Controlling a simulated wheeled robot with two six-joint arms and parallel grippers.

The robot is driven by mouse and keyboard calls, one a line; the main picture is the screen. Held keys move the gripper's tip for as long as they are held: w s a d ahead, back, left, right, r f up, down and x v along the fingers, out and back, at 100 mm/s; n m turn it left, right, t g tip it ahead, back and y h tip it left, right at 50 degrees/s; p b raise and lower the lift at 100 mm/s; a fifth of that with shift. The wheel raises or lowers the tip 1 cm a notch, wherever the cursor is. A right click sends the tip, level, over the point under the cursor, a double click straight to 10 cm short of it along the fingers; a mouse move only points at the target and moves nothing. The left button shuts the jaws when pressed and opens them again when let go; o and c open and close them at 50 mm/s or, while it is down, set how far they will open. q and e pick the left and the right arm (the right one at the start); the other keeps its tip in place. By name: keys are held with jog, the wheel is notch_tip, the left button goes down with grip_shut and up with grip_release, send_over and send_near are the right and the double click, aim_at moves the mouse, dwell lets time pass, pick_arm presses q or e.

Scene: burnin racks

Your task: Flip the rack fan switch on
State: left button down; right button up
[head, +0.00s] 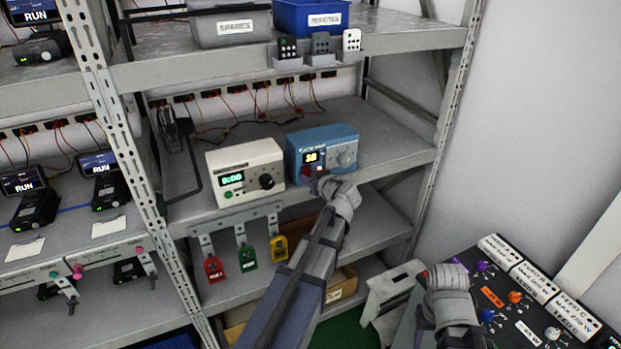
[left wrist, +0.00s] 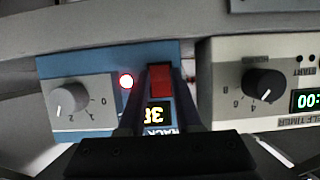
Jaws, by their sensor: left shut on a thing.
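The blue rack fan box (head: 335,137) stands on the middle shelf, with a lit display, a grey knob and a red rocker switch. My left gripper (head: 318,182) is at its front and hides part of the panel. In the left wrist view, turned upside down, the red switch (left wrist: 160,83) sits between my two fingers, which are shut on it. I cannot tell which way the switch is tipped. My right gripper (head: 432,292) is low at the right, away from the box; its jaw state is unclear.
A cream timer (head: 243,170) with a green display stands close left of the blue box. Red, green and yellow tags (head: 247,258) hang from the shelf edge below. A black control panel (head: 510,300) with several knobs is at the lower right.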

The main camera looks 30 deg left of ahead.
pick_arm(q)
jog(key=f+t+y+b, duration=0.1)
jog(key=y+b, duration=0.1)
jog(key=b, duration=0.4)
jog(key=shift+t, duration=0.3)
jog(key=shift+r, duration=0.1)
jog(key=c, duration=0.6)
grip_release()
